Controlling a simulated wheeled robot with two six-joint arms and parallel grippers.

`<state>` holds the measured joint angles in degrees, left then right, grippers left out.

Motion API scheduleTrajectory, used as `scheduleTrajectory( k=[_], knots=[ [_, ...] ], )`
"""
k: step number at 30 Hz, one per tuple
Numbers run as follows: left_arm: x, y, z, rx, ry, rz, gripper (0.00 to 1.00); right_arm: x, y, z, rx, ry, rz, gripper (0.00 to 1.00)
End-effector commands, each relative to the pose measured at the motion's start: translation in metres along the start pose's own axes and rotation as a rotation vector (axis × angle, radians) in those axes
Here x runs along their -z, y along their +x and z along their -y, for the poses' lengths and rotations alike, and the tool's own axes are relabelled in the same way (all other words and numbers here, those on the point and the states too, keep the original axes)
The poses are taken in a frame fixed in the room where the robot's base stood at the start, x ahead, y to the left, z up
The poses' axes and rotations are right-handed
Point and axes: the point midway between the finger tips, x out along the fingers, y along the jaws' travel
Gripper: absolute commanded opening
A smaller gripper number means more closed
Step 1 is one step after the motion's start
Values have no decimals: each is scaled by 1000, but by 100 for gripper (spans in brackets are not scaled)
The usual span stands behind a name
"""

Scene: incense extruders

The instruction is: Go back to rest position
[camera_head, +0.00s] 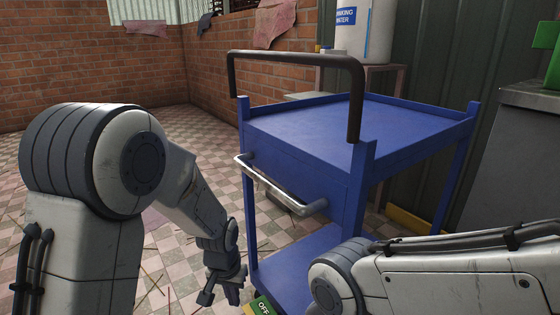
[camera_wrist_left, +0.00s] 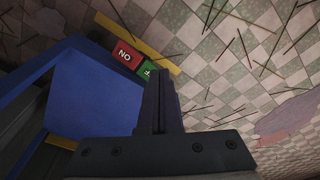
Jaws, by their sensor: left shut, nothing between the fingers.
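My left arm comes in from the left, and its gripper (camera_head: 222,289) hangs low in front of the blue cart (camera_head: 300,140), pointing down. In the left wrist view the fingers (camera_wrist_left: 160,88) are together with nothing between them. The gripper is apart from the cart's silver drawer handle (camera_head: 275,188), which is higher and to its right. My right arm reaches in from the lower right, in front of the cart's lower part; its gripper is out of the picture.
The cart has a black push bar (camera_head: 297,61) and a lower shelf (camera_head: 295,262). A green-and-red sign (camera_wrist_left: 137,62) lies near the left gripper. Thin sticks litter the checkered floor (camera_head: 180,255). A grey cabinet (camera_head: 515,150) stands at right. The cart top is clear.

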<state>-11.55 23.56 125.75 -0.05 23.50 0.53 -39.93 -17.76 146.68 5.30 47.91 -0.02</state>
Motion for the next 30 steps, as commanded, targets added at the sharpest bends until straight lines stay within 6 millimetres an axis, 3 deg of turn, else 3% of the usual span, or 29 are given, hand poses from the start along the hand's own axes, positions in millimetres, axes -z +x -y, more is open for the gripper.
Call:
scheduleTrajectory(
  k=[1, 6, 17, 30],
  knots=[
    [-10, -13, 11, 4, -28, -17, 0, 0, 0, 0, 0, 0, 0, 55],
    [-40, -38, 32, 14, -93, -52, 0, 0, 0, 0, 0, 0, 0, 55],
    [-93, -67, 56, 36, -193, -109, 0, 0, 0, 0, 0, 0, 0, 55],
    [-107, -162, -26, -33, 65, -38, 0, 4, -68, 5, 0, 0, 0, 55]
  ],
)
